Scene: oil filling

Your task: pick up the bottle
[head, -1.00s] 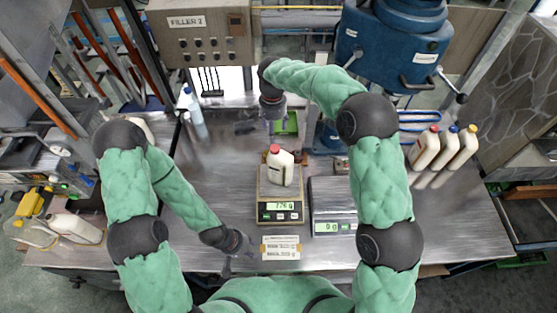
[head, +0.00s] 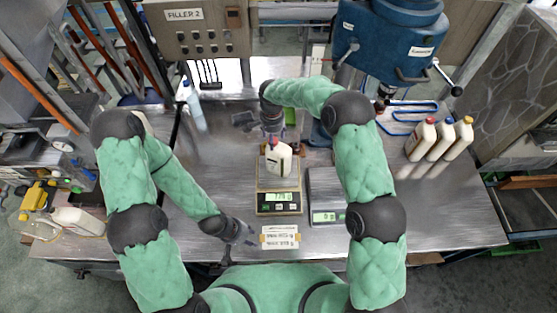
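A white bottle with a dark-edged label (head: 278,161) stands upright on the left scale (head: 279,203), whose green display is lit. My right gripper (head: 273,139) reaches in from the far side, directly above the bottle and at its red cap. The cap is mostly hidden by the gripper, and I cannot tell whether the fingers touch it or are closed. My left gripper (head: 248,241) is low over the front of the table, left of the paper label, with its fingers apart and nothing between them.
A second scale (head: 326,217) stands to the right. Several capped white bottles (head: 421,140) stand at the right. A paper label (head: 281,237) lies in front of the left scale. A blue machine (head: 392,45) hangs at the back. The table's left middle is mostly clear.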

